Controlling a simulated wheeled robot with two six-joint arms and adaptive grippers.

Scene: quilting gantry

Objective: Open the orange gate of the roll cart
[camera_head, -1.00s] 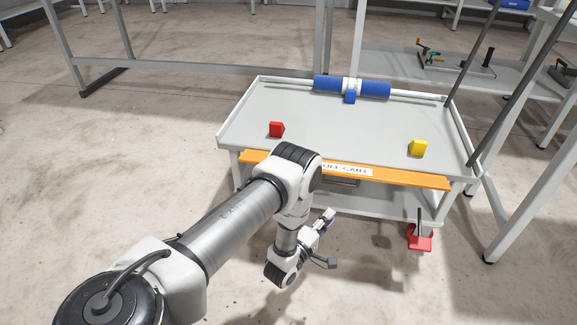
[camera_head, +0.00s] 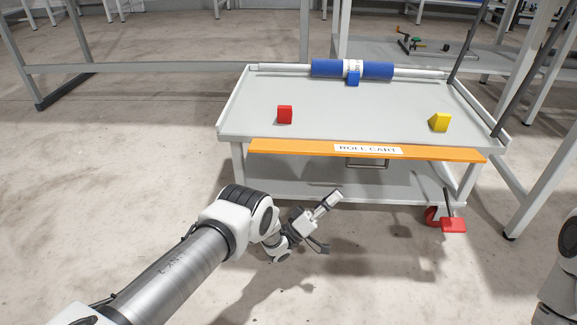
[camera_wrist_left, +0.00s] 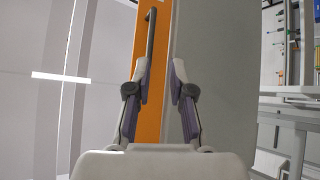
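The orange gate (camera_head: 300,147) is a long bar along the front edge of the grey roll cart (camera_head: 240,95), with a white "ROLL CART" label. It looks level and upright against the front edge. A dark bar handle (camera_head: 367,164) shows just below the label. My left gripper (camera_head: 331,222) is open and empty, in front of the cart and below the gate. In the left wrist view, the orange gate (camera_wrist_left: 152,100) and the dark handle (camera_wrist_left: 150,45) lie beyond and between the open fingers (camera_wrist_left: 160,82), apart from them. My right gripper is out of frame.
A blue roll (camera_head: 325,68) lies at the cart's back. A red block (camera_head: 285,114) and a yellow block (camera_head: 439,122) sit on its top. A red caster pedal (camera_head: 453,225) juts out at the lower right. Grey frame legs stand at right.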

